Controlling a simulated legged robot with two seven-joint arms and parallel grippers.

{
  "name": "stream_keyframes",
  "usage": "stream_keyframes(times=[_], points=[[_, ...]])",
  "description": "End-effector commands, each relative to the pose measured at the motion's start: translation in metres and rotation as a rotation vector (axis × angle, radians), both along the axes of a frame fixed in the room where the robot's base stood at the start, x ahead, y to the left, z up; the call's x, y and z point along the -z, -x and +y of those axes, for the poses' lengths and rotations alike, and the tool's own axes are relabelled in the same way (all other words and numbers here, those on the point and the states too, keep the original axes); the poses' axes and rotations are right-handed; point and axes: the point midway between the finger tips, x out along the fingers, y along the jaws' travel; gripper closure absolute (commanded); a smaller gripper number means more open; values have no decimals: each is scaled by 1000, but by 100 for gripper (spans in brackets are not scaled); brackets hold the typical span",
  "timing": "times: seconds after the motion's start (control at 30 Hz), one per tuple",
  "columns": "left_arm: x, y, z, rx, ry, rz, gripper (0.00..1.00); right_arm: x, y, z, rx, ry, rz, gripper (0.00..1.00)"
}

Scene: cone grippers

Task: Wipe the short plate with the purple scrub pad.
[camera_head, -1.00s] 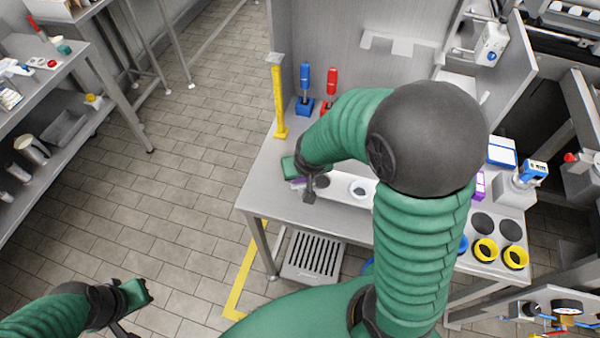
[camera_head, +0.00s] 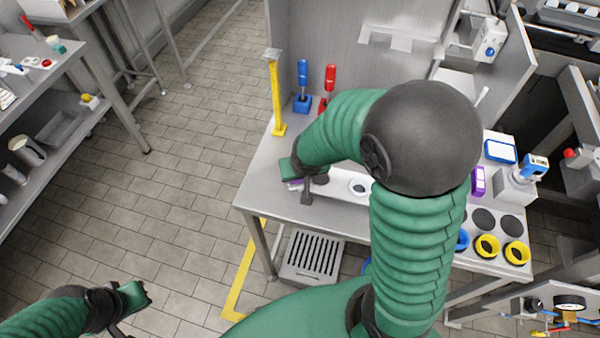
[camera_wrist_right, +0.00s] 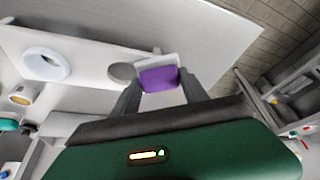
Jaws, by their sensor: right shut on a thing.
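A white plate (camera_head: 340,182) lies on the grey table, partly hidden behind my right arm. A dark grey disc (camera_head: 321,179) and a pale ring (camera_head: 358,188) are on it. My right gripper (camera_head: 298,185) is at the plate's left end, shut on the purple scrub pad (camera_wrist_right: 158,78). In the right wrist view the pad, purple with a whitish edge, sits between the fingertips beside the grey disc (camera_wrist_right: 122,72). I cannot tell whether the pad touches the plate. My left gripper (camera_head: 136,306) is low at the left, away from the table; its opening is unclear.
A yellow post (camera_head: 277,100), a blue-handled tool (camera_head: 303,85) and a red-handled tool (camera_head: 329,85) stand at the table's back. Yellow cups (camera_head: 487,246) and a purple box (camera_head: 478,181) are at the right. A shelf (camera_head: 60,125) stands at the far left.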

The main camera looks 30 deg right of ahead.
Motion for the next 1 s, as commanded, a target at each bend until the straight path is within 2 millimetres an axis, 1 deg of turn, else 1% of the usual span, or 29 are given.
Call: stream_keyframes(times=[0.07, 0.17, 0.5, 0.63, 0.73, 0.77, 1.0], points=[[2, 0, 0, 0, 0, 0, 100, 3, 0, 1, -2, 1, 0, 80], [0, 0, 0, 0, 0, 0, 100, 1, 1, -1, 0, 0, 1, 80], [-20, 0, 0, 0, 0, 0, 100, -1, 26, -23, 3, -1, 2, 80], [-21, 0, 0, 0, 0, 0, 100, 1, 31, -26, 1, -1, 0, 80], [-17, 0, 0, 0, 0, 0, 100, 6, 30, -26, -2, 0, 1, 80], [-17, 0, 0, 0, 0, 0, 100, 6, 30, -26, -3, 0, 1, 85], [-6, 0, 0, 0, 0, 0, 100, 7, 12, -10, -6, 0, 1, 86]])
